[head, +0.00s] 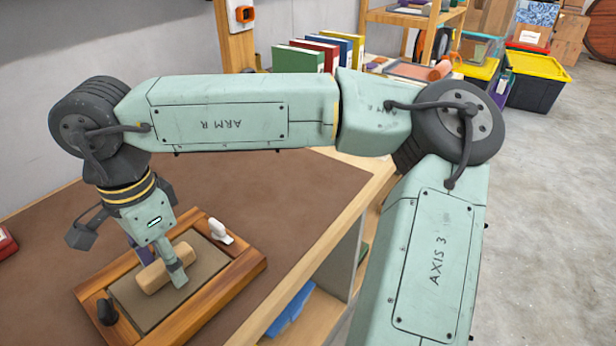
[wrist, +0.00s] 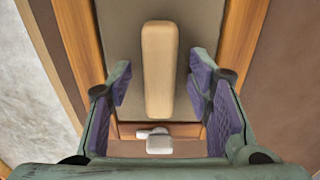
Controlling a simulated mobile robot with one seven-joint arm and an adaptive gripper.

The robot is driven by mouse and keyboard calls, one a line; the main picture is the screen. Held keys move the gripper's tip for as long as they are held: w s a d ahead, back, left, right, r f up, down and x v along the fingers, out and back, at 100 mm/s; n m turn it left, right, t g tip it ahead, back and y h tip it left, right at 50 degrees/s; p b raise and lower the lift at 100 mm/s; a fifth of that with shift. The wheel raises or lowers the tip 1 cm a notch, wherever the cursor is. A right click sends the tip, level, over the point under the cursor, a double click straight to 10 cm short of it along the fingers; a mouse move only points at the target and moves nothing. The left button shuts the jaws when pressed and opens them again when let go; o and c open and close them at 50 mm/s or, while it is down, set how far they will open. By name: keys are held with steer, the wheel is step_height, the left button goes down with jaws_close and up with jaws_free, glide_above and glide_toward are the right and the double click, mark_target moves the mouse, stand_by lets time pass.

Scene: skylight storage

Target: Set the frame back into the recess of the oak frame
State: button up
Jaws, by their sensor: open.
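The oak frame (head: 240,278) lies on the brown bench top. The frame back (head: 208,262), a flat grey-brown panel with a pale wooden block handle (head: 163,270), lies within the frame's opening; whether it sits fully down all round I cannot tell. A white turn-piece (head: 220,233) is on the far rim and a black one (head: 107,312) on the near rim. My gripper (head: 160,265) is open over the panel. In the wrist view, its purple-padded fingers (wrist: 160,82) stand either side of the handle (wrist: 158,65), with gaps visible on both sides.
A red object (head: 6,243) is at the bench's left edge. Coloured binders (head: 318,55) stand behind the bench. A blue item (head: 290,312) lies on the shelf below. The bench around the frame is mostly clear. Storage bins (head: 537,80) stand on the floor at back right.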

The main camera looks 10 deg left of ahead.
stand_by(0.6)
steer(key=shift+r+p, duration=2.9)
steer(key=shift+r, duration=1.1)
